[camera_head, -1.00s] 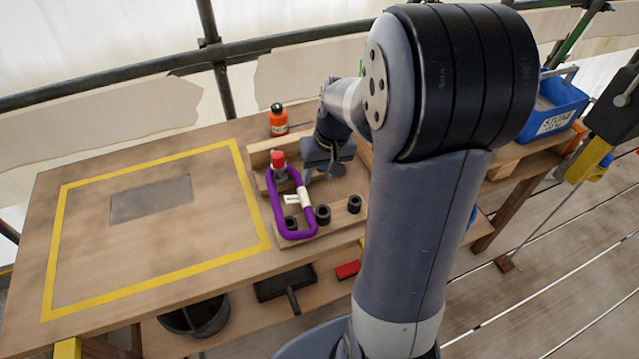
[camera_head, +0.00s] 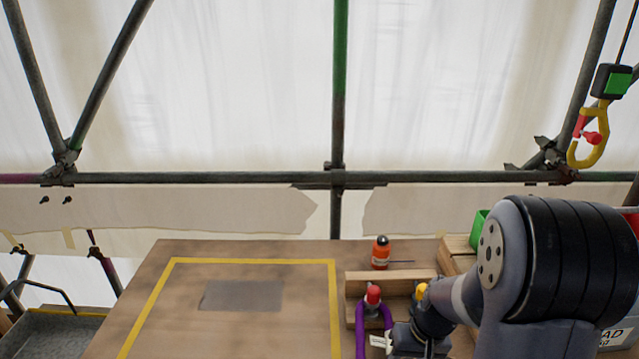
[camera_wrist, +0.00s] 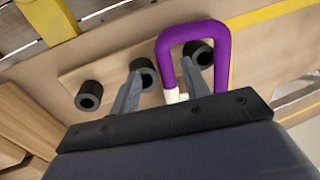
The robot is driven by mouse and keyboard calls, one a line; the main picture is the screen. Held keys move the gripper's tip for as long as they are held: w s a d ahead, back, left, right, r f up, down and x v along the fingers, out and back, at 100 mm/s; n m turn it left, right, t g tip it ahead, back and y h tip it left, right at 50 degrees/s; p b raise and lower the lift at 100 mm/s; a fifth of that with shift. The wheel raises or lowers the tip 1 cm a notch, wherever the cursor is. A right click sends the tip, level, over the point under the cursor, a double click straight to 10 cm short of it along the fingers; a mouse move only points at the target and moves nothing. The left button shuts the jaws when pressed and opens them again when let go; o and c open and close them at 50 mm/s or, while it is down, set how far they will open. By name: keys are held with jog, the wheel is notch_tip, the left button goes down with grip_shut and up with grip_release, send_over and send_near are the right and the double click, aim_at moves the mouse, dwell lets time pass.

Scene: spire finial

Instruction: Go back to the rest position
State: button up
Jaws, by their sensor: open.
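My gripper (camera_wrist: 160,88) is open in the wrist view, its two fingers apart above the bench. No object is visibly clamped between them. A purple loop (camera_wrist: 224,50) with a white tag lies just beyond the fingers, around one black socket; I cannot tell whether a finger touches it. In the head view the purple loop (camera_head: 361,335) shows only partly at the bottom edge, by a red-topped post (camera_head: 373,295). There my wrist is low beside it and the fingertips are hidden.
A yellow-outlined area (camera_head: 215,261) with a grey plate (camera_head: 242,295) lies left on the bench. An orange bottle (camera_head: 380,256) stands behind the wooden rail (camera_head: 392,276). A yellow hook (camera_head: 590,148) hangs at upper right. Scaffold tubes (camera_head: 230,178) cross behind the bench.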

jog(key=shift+s+a+f, duration=0.1)
jog(key=shift+s+f, duration=0.1)
jog(key=shift+f, duration=0.35)
jog(key=shift+s, duration=0.1)
